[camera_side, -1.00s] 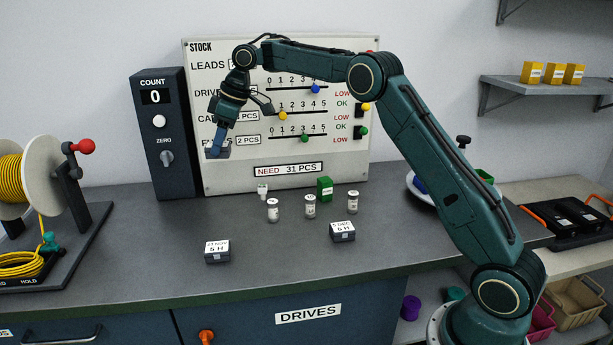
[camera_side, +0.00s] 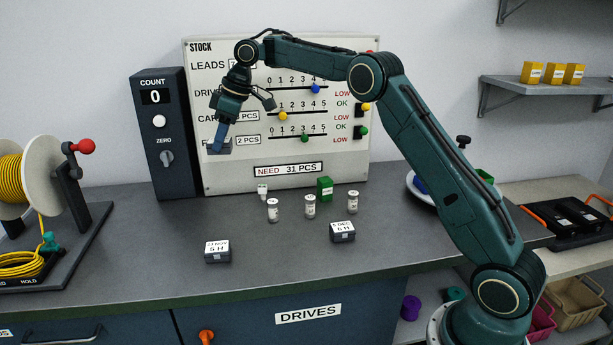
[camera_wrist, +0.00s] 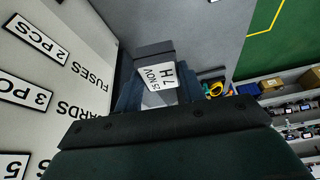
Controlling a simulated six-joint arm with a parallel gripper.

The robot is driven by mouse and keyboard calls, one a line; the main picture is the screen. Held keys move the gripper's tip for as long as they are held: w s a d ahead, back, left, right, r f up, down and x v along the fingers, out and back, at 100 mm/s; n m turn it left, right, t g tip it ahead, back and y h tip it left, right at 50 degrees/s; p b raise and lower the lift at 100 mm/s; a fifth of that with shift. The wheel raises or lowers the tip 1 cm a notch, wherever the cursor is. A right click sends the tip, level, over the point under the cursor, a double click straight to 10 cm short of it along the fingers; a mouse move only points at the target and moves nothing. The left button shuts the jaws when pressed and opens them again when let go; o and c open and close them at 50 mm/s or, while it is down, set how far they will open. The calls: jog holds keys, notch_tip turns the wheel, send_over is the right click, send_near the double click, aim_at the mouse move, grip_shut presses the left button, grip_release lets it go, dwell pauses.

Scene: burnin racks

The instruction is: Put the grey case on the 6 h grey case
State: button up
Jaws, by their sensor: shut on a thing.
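My gripper (camera_side: 220,141) is shut on a grey case (camera_side: 219,148) and holds it well above the bench, in front of the stock board's left part. In the wrist view the case (camera_wrist: 153,50) sits between the blue fingers (camera_wrist: 156,92); its white label seems to read 5 NOV, 7 H. The 6 h grey case (camera_side: 342,235) lies on the bench at centre right, label up, with nothing on it. My gripper is up and to the left of it. Another grey case (camera_side: 217,255), marked 5 H, lies at the front left of the bench.
Several small white containers (camera_side: 310,206) and a green box (camera_side: 324,188) stand behind and between the cases. The stock board (camera_side: 225,180) and count box (camera_side: 170,120) stand at the back. A cable reel (camera_side: 38,175) is at left. The bench between the two lying cases is clear.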

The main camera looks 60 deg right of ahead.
jog(key=s+d+r, duration=0.2)
jog(key=s+d, duration=0.3)
jog(key=r+n, duration=0.1)
send_over(338, 227)
jog(key=s+d, duration=0.1)
jog(key=shift+s+d+r, duration=0.1)
jog(key=shift+d, duration=0.05)
notch_tip(338, 227, down, 16)
jog(key=shift+r, duration=0.15)
dwell(0.5)
jog(key=shift+f, duration=2.15)
jog(key=shift+f, duration=0.15)
